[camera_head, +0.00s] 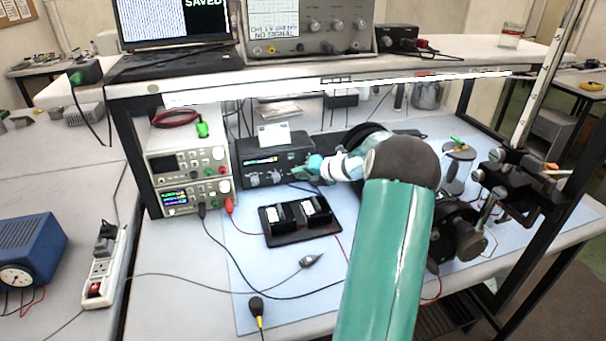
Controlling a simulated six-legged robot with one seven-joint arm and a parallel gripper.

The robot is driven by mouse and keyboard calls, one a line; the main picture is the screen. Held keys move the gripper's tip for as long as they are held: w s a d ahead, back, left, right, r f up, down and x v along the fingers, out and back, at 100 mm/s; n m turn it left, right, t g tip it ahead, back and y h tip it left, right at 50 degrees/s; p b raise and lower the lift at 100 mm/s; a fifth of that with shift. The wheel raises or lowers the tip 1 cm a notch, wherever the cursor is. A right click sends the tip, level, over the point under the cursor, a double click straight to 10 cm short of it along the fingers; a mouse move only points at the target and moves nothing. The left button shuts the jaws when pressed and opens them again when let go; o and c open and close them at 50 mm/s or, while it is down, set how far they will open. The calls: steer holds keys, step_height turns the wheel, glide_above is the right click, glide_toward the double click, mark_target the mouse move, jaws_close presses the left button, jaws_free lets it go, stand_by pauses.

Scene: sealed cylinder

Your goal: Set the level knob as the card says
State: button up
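A black instrument box (274,154) with a lit strip display stands under the shelf, left of centre. A small white card (274,134) stands on top of it; its writing is too small to read. Dark knobs (276,176) sit along the lower front of the box; I cannot read which is the level knob. My gripper (301,174) is at the lower right of the box's front, close to the panel. It covers the panel's right end, so any knob there is hidden. Its fingers are too small to show whether they are open or shut, or touching a knob.
Two stacked power supplies (189,165) with leads stand left of the box. A black tray (288,232) with two white-topped modules lies in front. A probe (312,260) and cables lie on the blue mat (270,315). The shelf (320,70) with an oscilloscope (309,28) overhangs the box.

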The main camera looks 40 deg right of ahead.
steer(key=o, duration=0.3)
steer(key=shift+o, duration=0.2)
steer(key=shift+r, duration=0.1)
